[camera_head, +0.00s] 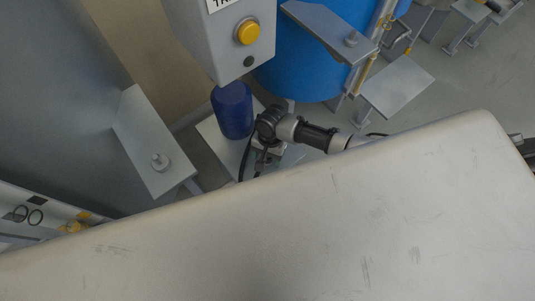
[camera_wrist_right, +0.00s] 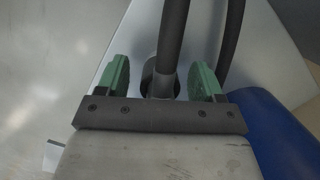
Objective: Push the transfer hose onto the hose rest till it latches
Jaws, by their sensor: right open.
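The transfer hose appears to be the dark hose (camera_wrist_right: 171,45) in the right wrist view. It runs down between the green fingers of my right gripper (camera_wrist_right: 159,72) to a grey round fitting (camera_wrist_right: 150,73). The fingers stand open, one on each side, with gaps to the hose. In the head view my right gripper (camera_head: 264,160) is low beside a black hose (camera_head: 244,158), partly hidden by the pale surface in front. I cannot make out the hose rest clearly, nor whether the hose is latched. My left gripper is in neither view.
A blue canister (camera_head: 232,110) stands close beside my right gripper, on a grey plate (camera_head: 212,133). A grey box with a yellow button (camera_head: 247,32) hangs above. Grey shelves with pegs (camera_head: 150,150) flank the area. A blue tank (camera_head: 300,65) stands behind.

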